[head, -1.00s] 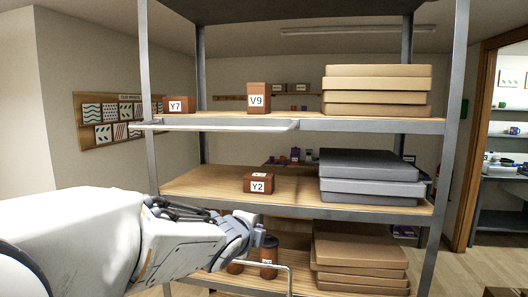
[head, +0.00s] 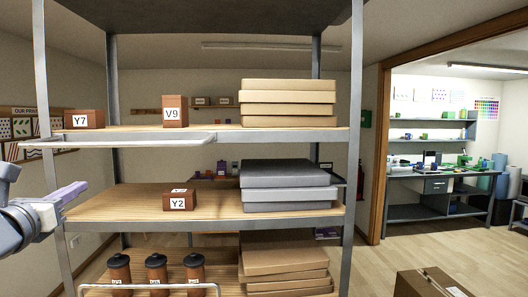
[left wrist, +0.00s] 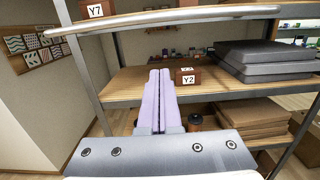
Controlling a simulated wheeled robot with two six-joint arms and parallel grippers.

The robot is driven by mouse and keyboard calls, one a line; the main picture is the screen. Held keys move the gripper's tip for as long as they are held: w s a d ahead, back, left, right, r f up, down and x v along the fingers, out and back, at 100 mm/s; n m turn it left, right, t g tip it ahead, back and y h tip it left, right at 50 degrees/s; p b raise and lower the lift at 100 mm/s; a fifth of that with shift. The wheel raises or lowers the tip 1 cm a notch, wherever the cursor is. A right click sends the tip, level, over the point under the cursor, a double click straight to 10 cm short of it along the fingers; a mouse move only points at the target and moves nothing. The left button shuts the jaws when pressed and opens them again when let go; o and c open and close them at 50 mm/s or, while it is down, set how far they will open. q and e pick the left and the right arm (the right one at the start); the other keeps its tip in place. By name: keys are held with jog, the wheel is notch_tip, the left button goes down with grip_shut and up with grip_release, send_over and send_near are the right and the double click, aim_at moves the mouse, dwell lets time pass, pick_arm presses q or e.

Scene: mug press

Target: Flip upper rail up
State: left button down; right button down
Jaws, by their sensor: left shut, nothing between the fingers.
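The upper rail (head: 130,142) is a pale bar along the left part of the upper shelf's (head: 222,134) front edge. It lies at about board level, below the boxes Y7 (head: 84,119) and V9 (head: 175,111). In the left wrist view the upper rail (left wrist: 170,15) crosses the top of the picture, above and beyond my fingers. My left gripper (head: 80,188) is at the left edge of the head view, below the rail's left part and apart from it. Its purple fingers (left wrist: 159,88) are together and empty. My right gripper is not in view.
Box Y2 (head: 180,201) and grey boxes (head: 288,186) are on the middle shelf. A lower rail (head: 150,287) stands before several dark canisters (head: 157,268). Grey uprights (head: 355,130) frame the shelving. A brown carton (head: 432,284) is on the floor at right; open floor lies beyond.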

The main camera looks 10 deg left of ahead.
pick_arm(q)
jog(key=shift+w, duration=0.1)
jog(key=w+a+r+p, duration=0.2)
jog(key=w+r+p, duration=0.2)
jog(key=w+p, duration=0.4)
jog(key=shift+w+a+r, duration=0.25)
jog(key=shift+w+r, duration=0.15)
jog(key=shift+w, duration=0.65)
jog(key=shift+a, duration=0.1)
